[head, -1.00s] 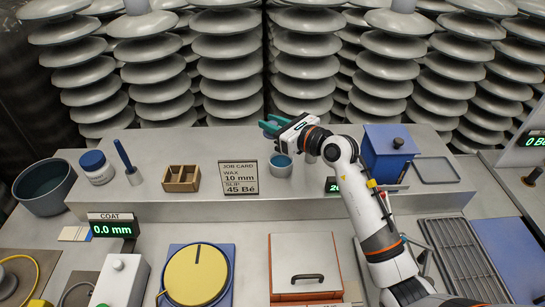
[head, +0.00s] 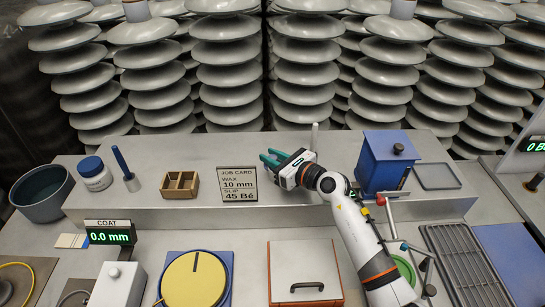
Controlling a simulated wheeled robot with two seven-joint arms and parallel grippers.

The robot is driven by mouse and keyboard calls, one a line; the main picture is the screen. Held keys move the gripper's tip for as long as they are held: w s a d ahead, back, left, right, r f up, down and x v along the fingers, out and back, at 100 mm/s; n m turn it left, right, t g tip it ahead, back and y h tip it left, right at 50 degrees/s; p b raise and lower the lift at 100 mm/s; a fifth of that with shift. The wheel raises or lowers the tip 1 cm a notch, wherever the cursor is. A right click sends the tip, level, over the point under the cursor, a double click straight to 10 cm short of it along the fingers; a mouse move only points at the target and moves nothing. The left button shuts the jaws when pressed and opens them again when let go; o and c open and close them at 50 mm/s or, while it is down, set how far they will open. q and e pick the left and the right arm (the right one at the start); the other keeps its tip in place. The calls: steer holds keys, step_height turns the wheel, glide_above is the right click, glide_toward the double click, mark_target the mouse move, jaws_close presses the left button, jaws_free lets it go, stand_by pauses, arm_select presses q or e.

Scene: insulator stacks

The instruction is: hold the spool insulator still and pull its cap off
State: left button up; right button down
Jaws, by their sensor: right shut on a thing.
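My right gripper (head: 272,160), with teal fingers, is low over the raised grey shelf, just right of the job card. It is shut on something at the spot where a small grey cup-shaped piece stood. The gripper hides that piece, so its shape and how it is held do not show. I cannot pick out a spool insulator or its cap for certain. A slim pale upright post (head: 314,137) shows just behind the gripper. My left gripper is not in view.
The job card (head: 239,182) stands close left of my gripper, with a wooden divided box (head: 180,185) beyond it. A blue box (head: 388,163) stands to the right. A lidded tray (head: 305,262) and a yellow disc (head: 195,279) lie in front.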

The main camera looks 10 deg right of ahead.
steer(key=shift+f, duration=0.2)
steer(key=c, duration=1.2)
jaws_free()
steer(key=shift+r, duration=0.15)
